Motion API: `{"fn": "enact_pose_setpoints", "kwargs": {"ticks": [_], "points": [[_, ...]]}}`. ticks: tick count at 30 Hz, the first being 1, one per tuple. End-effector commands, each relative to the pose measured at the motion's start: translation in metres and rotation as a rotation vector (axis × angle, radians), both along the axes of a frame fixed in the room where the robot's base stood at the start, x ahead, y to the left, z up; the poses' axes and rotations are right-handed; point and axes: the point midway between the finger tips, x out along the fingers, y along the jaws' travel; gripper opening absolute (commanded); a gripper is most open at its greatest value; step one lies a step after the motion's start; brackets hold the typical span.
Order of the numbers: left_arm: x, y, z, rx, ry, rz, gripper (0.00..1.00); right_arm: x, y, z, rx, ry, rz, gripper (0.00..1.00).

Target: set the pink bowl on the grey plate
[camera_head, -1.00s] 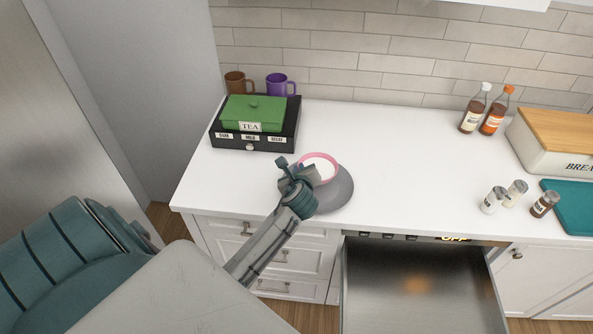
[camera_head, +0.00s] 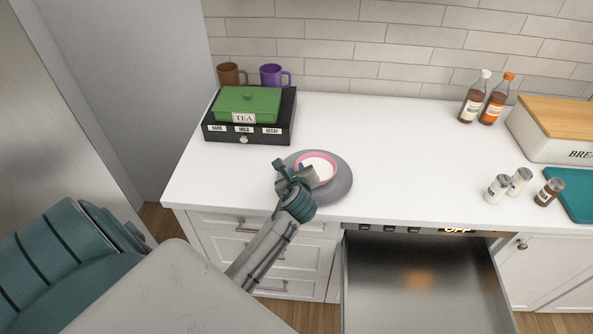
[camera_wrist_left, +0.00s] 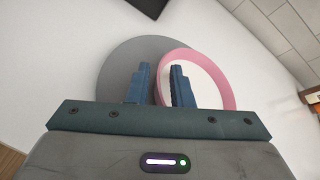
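The pink bowl (camera_head: 331,177), white inside, sits upright on the grey plate (camera_head: 342,190) on the counter. It lies slightly toward the back of the plate, with grey rim showing around it. In the left wrist view the bowl (camera_wrist_left: 228,95) covers the right part of the plate (camera_wrist_left: 115,75). My left gripper (camera_head: 299,175) is at the bowl's near left side. Its fingers (camera_wrist_left: 159,85) straddle the bowl's rim, one inside and one outside, with gaps visible beside the rim. My right gripper is not in view.
A black tea box (camera_head: 222,133) with a green caddy (camera_head: 248,101) stands behind left, before two mugs. An open drawer (camera_head: 420,285) juts out below the counter. Shakers (camera_head: 497,189), bottles and a bread box (camera_head: 550,140) are at right. The counter's middle is clear.

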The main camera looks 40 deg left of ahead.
Motion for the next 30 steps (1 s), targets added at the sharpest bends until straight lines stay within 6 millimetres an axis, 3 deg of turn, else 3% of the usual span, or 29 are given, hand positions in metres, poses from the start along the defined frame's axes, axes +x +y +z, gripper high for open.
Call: {"fn": "enact_pose_setpoints", "kwargs": {"ticks": [14, 24, 30], "points": [[-0.006, -0.006, 0.006, -0.001, -0.003, -0.002, 0.29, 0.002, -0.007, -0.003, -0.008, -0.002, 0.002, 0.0], [-0.058, -0.047, 0.032, -0.007, -0.003, 0.0, 0.29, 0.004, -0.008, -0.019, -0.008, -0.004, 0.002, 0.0], [-0.078, -0.062, 0.045, -0.003, -0.002, -0.001, 0.29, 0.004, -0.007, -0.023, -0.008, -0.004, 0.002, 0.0]]}}
